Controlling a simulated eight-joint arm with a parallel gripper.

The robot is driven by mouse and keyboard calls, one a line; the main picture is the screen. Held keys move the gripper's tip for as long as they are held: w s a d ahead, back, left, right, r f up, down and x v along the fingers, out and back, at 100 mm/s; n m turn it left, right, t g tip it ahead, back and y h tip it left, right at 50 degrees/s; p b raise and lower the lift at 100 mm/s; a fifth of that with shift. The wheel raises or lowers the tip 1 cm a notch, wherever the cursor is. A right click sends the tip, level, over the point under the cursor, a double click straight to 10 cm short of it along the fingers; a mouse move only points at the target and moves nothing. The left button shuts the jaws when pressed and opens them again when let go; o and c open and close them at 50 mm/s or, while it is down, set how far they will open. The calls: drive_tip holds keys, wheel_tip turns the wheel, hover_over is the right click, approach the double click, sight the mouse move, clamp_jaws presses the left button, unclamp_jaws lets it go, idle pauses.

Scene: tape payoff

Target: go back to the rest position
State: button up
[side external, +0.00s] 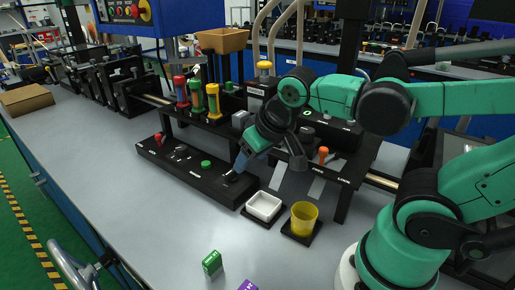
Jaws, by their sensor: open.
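My gripper (237,171) is at the end of the green and black arm, pointing down and to the left. Its tip is just above the right part of a long black panel (205,194) on the bench. The fingers are small and dark here, and I see nothing held between them. Whether the tip touches the panel I cannot tell.
A white tray (264,206) and a yellow cup (303,218) stand right of the panel. A green box (212,263) and a purple box (247,286) lie at the front. Red, green and yellow posts (197,95) stand behind. The bench's left front (115,190) is clear.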

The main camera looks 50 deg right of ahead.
drive_tip(key=shift+a+n+t+y, duration=0.45)
drive_tip(key=shift+n+t+y, duration=0.15)
drive_tip(key=shift+n+t, duration=0.15)
idle(1.0)
